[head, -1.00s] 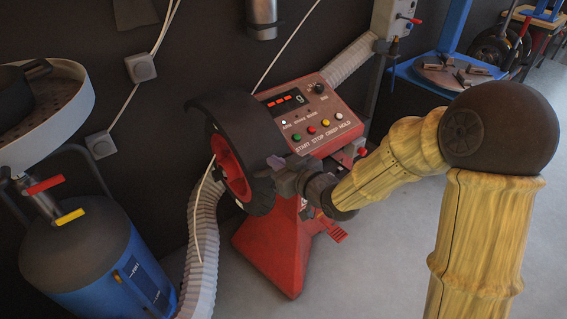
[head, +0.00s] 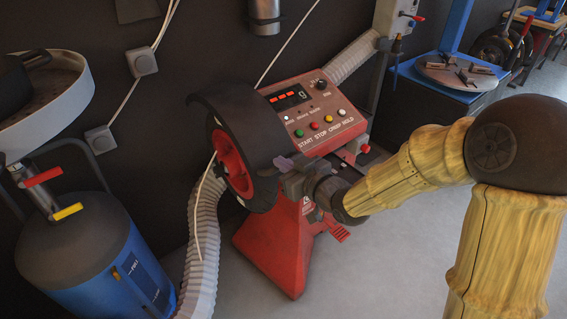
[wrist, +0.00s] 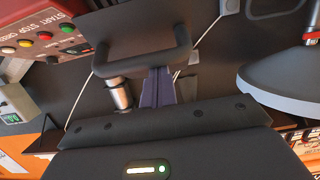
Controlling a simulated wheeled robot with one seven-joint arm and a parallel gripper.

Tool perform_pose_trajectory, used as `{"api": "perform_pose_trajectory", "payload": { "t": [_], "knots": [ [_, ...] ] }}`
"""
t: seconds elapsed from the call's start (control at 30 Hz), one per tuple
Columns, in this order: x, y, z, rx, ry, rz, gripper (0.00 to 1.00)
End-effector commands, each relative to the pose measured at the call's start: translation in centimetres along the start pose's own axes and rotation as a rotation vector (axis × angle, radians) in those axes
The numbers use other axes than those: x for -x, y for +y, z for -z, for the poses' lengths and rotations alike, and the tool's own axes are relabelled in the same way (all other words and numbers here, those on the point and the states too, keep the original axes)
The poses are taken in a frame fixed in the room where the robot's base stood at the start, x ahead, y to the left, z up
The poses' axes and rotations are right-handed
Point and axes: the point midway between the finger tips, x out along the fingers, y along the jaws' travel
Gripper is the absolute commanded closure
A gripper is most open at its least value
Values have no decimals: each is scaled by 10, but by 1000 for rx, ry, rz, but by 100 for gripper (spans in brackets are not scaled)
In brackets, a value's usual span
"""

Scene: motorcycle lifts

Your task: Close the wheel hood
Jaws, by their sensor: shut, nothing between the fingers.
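The wheel hood (head: 262,128) is a dark curved cover on the red machine (head: 275,245). It arches over the top and right side of the red-rimmed wheel (head: 232,165), whose left face stays visible. My gripper (head: 284,163) is at the hood's lower right edge, in front of the machine. In the wrist view, the purple fingers of my gripper (wrist: 157,88) are together and empty. Their tips are at a dark U-shaped handle (wrist: 140,62) below a dark panel (wrist: 130,22), apparently the hood. Whether the fingers touch the handle is unclear.
The control panel (head: 315,115) with coloured buttons is just right of the hood. A blue tank (head: 90,255) with a white basin (head: 50,115) stands at left. A ribbed grey hose (head: 203,240) runs beside the machine. Open floor (head: 375,270) lies at the front right.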

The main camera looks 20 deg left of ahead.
Motion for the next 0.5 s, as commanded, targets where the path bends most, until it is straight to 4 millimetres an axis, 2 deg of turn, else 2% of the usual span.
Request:
{"api": "perform_pose_trajectory", "payload": {
  "t": [0.03, 0.07, 0.23, 0.43, 0.5],
  "knots": [
    [4, 2, -17, -14, -47, -4, 100],
    [4, 2, -15, -14, -46, -4, 100],
    [4, 2, 4, -10, -35, -5, 100],
    [2, -2, 43, 0, -6, -1, 100],
    [12, -1, 33, -1, -9, -2, 100]
  ]
}}
